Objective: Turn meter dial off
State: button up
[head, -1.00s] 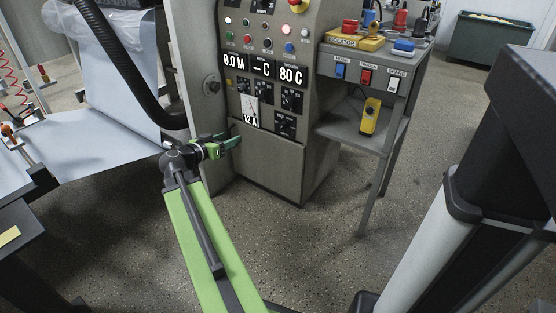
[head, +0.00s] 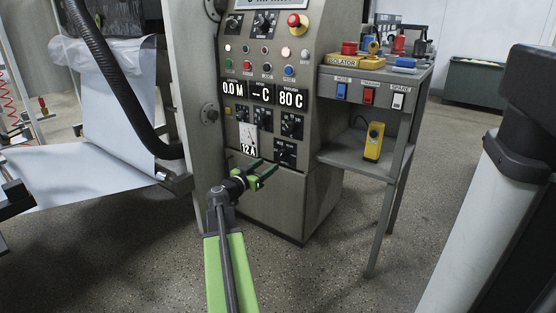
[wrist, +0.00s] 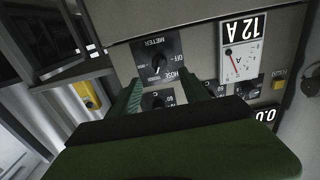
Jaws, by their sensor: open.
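The meter dial (head: 285,153) is a black square plate with a dark round knob, low on the right of the grey control panel (head: 225,85). In the wrist view the dial (wrist: 157,60) appears upside down, with METER and OFF lettering. I cannot tell clearly where its knob points. My gripper (head: 263,172) is open and empty, just in front of the panel, below and left of the dial. In the wrist view the gripper's green fingers (wrist: 163,85) are spread, with the dial just beyond their tips and apart from them.
The hose dial (head: 292,124) and the 12 A gauge (head: 248,138) sit close to the meter dial. A grey side stand (head: 392,150) with switches and a yellow control box (head: 374,141) stands to the right. A black hose (head: 112,85) hangs left. Floor in front is clear.

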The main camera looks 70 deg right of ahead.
aim_at(280, 156)
jog(key=x, duration=0.9)
grip_shut()
jog(key=shift+s+a, duration=0.1)
jog(key=shift+a, duration=0.15)
jog(key=shift+d, duration=0.3)
